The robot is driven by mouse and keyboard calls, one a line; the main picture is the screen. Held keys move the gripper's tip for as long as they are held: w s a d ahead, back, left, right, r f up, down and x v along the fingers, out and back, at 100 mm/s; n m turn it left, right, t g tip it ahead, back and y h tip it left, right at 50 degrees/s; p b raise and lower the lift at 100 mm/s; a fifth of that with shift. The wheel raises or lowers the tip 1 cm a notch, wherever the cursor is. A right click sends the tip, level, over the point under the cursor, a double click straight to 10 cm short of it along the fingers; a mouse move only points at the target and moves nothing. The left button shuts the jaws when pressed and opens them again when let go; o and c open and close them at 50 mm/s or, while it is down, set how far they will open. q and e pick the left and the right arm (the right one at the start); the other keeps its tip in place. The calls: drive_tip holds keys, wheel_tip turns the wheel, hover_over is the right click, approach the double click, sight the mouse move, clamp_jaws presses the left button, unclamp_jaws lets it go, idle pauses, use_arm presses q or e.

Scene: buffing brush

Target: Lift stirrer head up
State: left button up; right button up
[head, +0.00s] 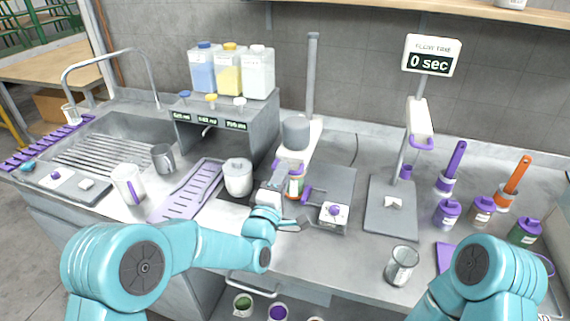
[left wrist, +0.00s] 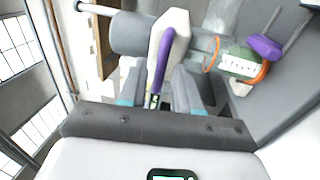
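The stirrer head has a grey cylindrical motor (head: 296,132) and a white body on a tall grey post (head: 312,70). In the left wrist view its white body (left wrist: 170,30) carries a purple handle (left wrist: 164,55). My left gripper (head: 281,178) is at the front of the stirrer. In the left wrist view its fingers are apart, on either side of the purple handle; no firm contact shows. My right gripper is out of view.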

use_arm(q)
drive_tip(key=shift+x, duration=0.95)
drive_tip(key=shift+r, duration=0.1)
drive_tip(key=shift+w, duration=0.15)
clamp_jaws()
wheel_tip(320, 180, up, 11)
drive_tip(key=b, duration=0.2)
drive_tip(key=shift+r, duration=0.25)
